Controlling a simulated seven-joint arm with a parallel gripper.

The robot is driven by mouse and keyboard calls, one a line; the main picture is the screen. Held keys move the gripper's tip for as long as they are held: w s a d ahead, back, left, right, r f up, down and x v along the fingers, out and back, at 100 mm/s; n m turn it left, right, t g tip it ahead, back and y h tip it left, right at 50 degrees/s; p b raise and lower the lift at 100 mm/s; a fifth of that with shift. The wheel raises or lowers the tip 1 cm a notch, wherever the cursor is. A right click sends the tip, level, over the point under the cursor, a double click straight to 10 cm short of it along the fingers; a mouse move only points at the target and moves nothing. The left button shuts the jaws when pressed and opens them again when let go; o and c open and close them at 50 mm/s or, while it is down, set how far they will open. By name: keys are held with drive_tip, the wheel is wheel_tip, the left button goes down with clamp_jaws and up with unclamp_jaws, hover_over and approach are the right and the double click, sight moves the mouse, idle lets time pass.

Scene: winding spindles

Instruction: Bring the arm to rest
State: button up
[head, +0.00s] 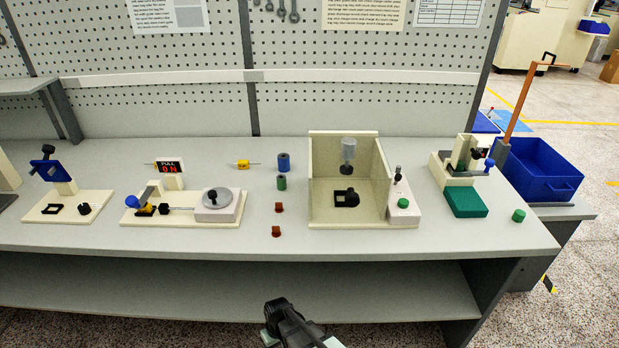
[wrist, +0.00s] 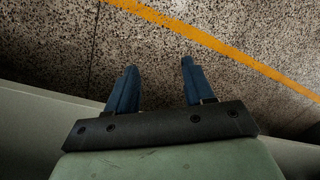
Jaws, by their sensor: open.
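My gripper shows in the wrist view (wrist: 157,85) with its two blue fingers apart and nothing between them. It points at the speckled floor. In the head view my arm shows at the bottom centre, in front of the workbench (head: 380,237) and clear of it; the fingertips cannot be made out there.
On the bench stand a cream three-walled box (head: 326,190), a fixture with a grey disc (head: 214,208), a blue-paddled fixture (head: 62,172) and a fixture with a green block (head: 466,201). Small coloured cylinders lie between them. A blue bin (head: 545,186) stands at right.

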drive_tip(key=s+d+f+m+g+h, duration=0.1)
drive_tip(key=s+d+f+m, duration=0.1)
drive_tip(key=s+d, duration=0.5)
drive_tip(key=s+d+f+m+g, duration=0.2)
drive_tip(key=s+d, duration=0.1)
drive_tip(key=d, duration=0.8)
drive_tip(key=s+d+m+g, duration=0.2)
drive_tip(key=s+d, duration=0.8)
drive_tip(key=s, duration=0.4)
drive_tip(key=shift+f+m+g, duration=0.4)
drive_tip(key=shift+o, duration=0.3)
